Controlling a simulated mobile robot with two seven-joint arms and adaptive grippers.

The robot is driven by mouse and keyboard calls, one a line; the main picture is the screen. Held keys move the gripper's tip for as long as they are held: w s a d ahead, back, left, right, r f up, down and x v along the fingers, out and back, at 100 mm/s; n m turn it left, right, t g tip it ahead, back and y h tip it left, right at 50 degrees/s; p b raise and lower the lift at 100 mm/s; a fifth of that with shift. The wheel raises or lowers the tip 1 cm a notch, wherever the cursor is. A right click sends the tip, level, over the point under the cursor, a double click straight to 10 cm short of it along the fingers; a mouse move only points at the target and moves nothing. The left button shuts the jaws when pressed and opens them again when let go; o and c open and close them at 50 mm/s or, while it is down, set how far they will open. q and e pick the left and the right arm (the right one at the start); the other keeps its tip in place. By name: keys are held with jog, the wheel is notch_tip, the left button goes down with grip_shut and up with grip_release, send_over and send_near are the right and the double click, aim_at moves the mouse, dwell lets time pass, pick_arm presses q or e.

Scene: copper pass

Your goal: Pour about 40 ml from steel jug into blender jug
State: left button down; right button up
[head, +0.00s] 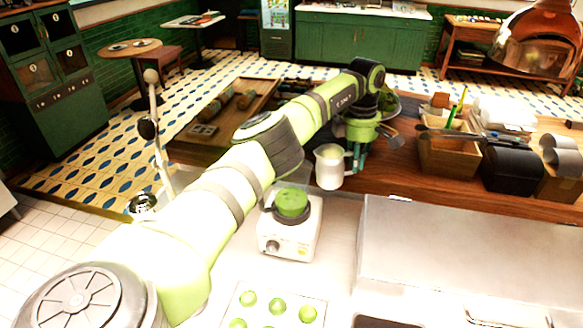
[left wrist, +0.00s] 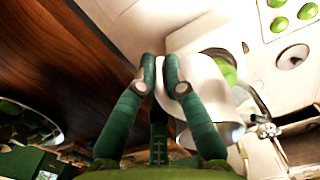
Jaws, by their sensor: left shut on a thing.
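My left gripper (head: 358,158) is shut on the handle side of the steel jug (head: 329,168), which looks pale and bright. It holds the jug roughly upright, near the inner edge of the wooden counter, above and to the right of the blender. The blender jug (head: 292,203) shows as a low, clear shape with green in it, on a white base (head: 290,238) with a knob. In the left wrist view, the fingers (left wrist: 160,88) close at the jug (left wrist: 208,95), which partly covers the blender. The liquid level inside the jug cannot be told. My right gripper is not seen.
A white tray (head: 238,300) with several green round things lies in front of the blender. A wooden box (head: 447,160) with pencils and a black device (head: 511,168) stand right on the wooden counter. A wooden tray (head: 258,92) lies behind my arm. The steel surface (head: 450,240) at right is clear.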

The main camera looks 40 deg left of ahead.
pick_arm(q)
jog(key=shift+t+h, duration=0.6)
jog(key=r, duration=0.5)
jog(key=s+a+r, duration=0.1)
jog(key=r, duration=0.1)
jog(key=shift+r, duration=0.15)
jog(key=shift+s+a, duration=0.2)
jog(key=shift+s, duration=0.05)
jog(key=shift+s+a+r+t+h, duration=0.3)
jog(key=shift+a+r+t+h, duration=0.1)
jog(key=shift+r+t+h, duration=0.25)
jog(key=shift+s+a+f+h, duration=0.15)
jog(key=shift+a+f+h, duration=0.05)
jog(key=shift+a+h, duration=0.05)
jog(key=shift+s+a+r+m+t+h+b, duration=0.1)
jog(key=shift+s+a+r+t+h+b, duration=0.15)
jog(key=shift+s+a+t+h+b, duration=0.65)
jog(key=shift+s+a+r+m+t+h+b, duration=0.1)
jog(key=shift+s+a+r+t+h+b, duration=0.25)
jog(key=shift+t+h+b, duration=0.9)
jog(key=shift+s+a+r+m+t+h+b, duration=0.15)
jog(key=shift+s+a+t+h+b, duration=0.5)
jog(key=shift+b, duration=0.8)
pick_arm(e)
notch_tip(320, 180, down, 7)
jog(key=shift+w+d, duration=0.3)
